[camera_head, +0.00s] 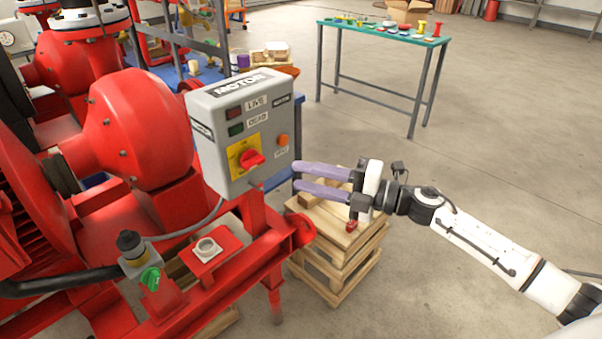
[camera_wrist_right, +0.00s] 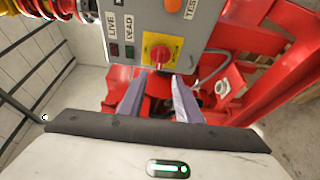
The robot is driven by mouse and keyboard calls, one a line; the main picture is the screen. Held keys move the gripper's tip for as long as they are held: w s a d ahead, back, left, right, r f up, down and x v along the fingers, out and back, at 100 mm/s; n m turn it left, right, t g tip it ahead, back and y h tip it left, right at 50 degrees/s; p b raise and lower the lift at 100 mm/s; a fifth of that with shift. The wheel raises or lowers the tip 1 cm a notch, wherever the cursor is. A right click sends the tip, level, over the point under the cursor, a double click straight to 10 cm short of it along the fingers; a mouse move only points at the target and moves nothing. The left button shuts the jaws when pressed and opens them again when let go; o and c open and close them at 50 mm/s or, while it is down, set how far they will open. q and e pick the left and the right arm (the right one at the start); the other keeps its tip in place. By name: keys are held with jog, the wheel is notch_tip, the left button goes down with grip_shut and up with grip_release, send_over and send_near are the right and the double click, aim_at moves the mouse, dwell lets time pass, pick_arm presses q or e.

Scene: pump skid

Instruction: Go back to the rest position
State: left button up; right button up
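My right gripper (camera_head: 296,177) reaches in from the right in the head view, its two purple fingers pointing at the grey motor control box (camera_head: 208,138). The fingers are apart with nothing between them; they also show in the right wrist view (camera_wrist_right: 160,100). The box carries a red rotary switch on a yellow plate (camera_head: 245,158), which lies just beyond the fingertips in the wrist view (camera_wrist_right: 160,52). I cannot tell whether a fingertip touches the box. My left gripper is not in view.
Red pump machinery (camera_head: 136,128) fills the left side. A wooden pallet stack (camera_head: 337,262) stands below my right gripper. A green-topped table (camera_head: 385,35) with several small items stands at the back. The concrete floor (camera_head: 500,130) at right is clear.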

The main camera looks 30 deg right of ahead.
jog(key=s+a+f+m+t+h, duration=0.1)
jog(key=s+a+f+m+h, duration=0.1)
jog(key=s+f+m+h, duration=0.55)
jog(key=s+a+f+m+h, duration=0.1)
jog(key=s+a+f+m, duration=0.25)
jog(key=f+m, duration=0.8)
jog(key=s+a+f+m+g, duration=0.2)
jog(key=s+f, duration=0.3)
jog(key=s, duration=0.3)
jog(key=s+a+f+m+g+h, duration=0.1)
jog(key=s+a+f+m+g, duration=0.1)
jog(key=s+f, duration=0.4)
jog(key=shift+s+a+f+m+g, duration=0.15)
jog(key=shift+s+f+m+g, duration=0.15)
jog(key=shift+s+m+g, duration=0.7)
jog(key=shift+s, duration=0.1)
